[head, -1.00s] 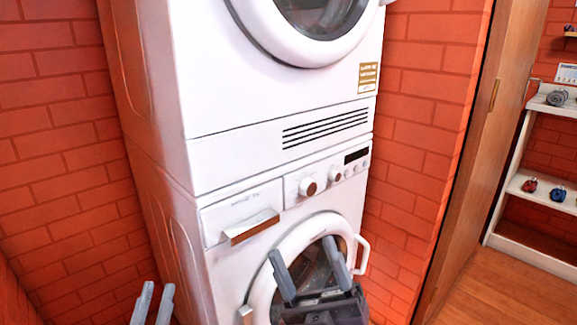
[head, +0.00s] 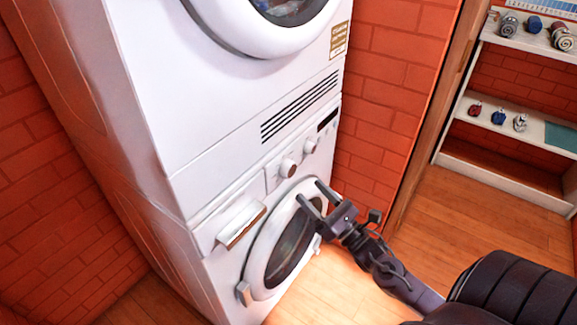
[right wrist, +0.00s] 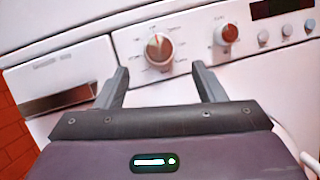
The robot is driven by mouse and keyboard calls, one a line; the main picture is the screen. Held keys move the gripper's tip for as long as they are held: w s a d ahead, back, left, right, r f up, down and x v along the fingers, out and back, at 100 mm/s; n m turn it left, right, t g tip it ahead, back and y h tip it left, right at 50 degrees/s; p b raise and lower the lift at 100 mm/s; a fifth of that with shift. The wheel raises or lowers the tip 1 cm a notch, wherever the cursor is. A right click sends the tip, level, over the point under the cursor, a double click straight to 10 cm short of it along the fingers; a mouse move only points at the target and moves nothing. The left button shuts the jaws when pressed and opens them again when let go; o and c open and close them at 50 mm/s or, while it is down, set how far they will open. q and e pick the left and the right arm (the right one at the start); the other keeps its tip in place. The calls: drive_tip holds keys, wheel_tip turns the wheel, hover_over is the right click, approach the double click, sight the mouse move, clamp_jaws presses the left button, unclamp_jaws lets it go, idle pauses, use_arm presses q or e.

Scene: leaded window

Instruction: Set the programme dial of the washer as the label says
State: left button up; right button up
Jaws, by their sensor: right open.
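The washer is the lower white machine, with its round door (head: 268,246) shut. My right gripper (head: 310,193) is open and empty, in front of the washer below the dials. In the right wrist view its fingers (right wrist: 160,68) lie below and either side of the larger dial, apart from it. My left gripper is out of view.
A drawer with a jutting handle (head: 241,225) is left of the dials. The upper machine has vent slots (head: 299,106). A white shelf (head: 500,180) with several small items stands at the right. Wooden floor (head: 440,225) is open between.

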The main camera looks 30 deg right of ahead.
sight(292, 171)
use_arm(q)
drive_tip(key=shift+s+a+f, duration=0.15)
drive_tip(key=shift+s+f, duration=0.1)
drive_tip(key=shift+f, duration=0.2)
use_arm(e)
drive_tip(key=x, duration=0.6)
drive_tip(key=shift+w+a+r, duration=0.1)
drive_tip(key=shift+w+a, duration=0.05)
drive_tip(key=shift+w, duration=0.1)
drive_tip(key=c, duration=1)
drive_tip(key=shift+o, duration=0.2)
use_arm(q)
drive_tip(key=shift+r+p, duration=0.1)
drive_tip(key=shift+p, duration=0.25)
